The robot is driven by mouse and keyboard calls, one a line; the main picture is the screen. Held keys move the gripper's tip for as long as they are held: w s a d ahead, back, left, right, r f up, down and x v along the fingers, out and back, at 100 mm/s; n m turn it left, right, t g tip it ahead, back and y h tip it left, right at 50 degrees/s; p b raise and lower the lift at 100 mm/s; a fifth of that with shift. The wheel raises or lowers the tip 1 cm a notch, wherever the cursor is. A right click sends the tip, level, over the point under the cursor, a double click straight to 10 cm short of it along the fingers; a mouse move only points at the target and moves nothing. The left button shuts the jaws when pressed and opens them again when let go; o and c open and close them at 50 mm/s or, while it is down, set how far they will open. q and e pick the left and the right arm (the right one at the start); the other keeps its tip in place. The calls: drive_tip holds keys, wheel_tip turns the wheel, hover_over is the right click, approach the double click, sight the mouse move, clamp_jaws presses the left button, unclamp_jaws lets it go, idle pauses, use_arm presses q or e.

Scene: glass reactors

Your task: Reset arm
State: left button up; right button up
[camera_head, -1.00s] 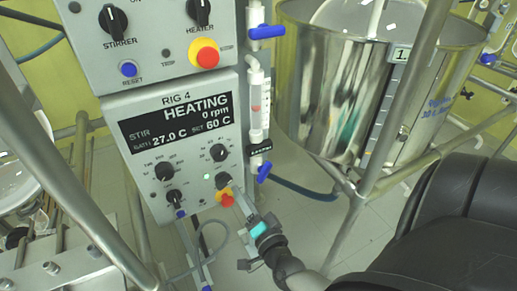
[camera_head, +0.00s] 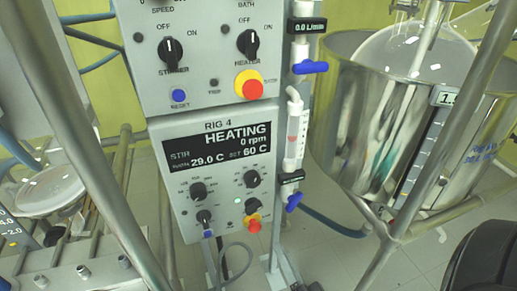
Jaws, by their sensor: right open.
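My right arm (camera_head: 484,258) shows as a dark rounded link at the lower right edge. My right gripper (camera_head: 294,280) is mostly cut off by the bottom edge, below the control panel. It is open, and I see nothing held in the part that shows. My left gripper is not in view. The Rig 4 control panel (camera_head: 212,185) faces me. Its display (camera_head: 216,147) reads HEATING, 0 rpm, 29.0 C and set 60 C.
The upper box carries a stirrer knob (camera_head: 171,53), a heater knob (camera_head: 248,42) and a red stop button (camera_head: 249,84). Blue-handled valves (camera_head: 310,67) run beside it. A steel bath vessel (camera_head: 370,125) stands right. Metal frame poles (camera_head: 75,115) cross the left. Floor shows between.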

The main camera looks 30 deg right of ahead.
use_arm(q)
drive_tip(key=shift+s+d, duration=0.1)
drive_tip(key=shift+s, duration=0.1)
use_arm(e)
drive_tip(key=s+a+f+n+g+y, duration=0.25)
drive_tip(key=f+n, duration=0.25)
drive_tip(key=f, duration=0.6)
drive_tip(key=s+a+f+n+g+y, duration=0.2)
drive_tip(key=f+n+g, duration=0.25)
drive_tip(key=f, duration=0.55)
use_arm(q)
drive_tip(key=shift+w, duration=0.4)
use_arm(e)
drive_tip(key=s+d+f+n+g, duration=0.1)
drive_tip(key=s+f+n+g, duration=0.6)
drive_tip(key=s+f, duration=0.7)
drive_tip(key=shift+s+d+n+g+h, duration=0.4)
drive_tip(key=shift+s+g, duration=0.4)
drive_tip(key=shift+s, duration=0.4)
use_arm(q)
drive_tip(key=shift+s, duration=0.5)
use_arm(e)
drive_tip(key=shift+a, duration=0.1)
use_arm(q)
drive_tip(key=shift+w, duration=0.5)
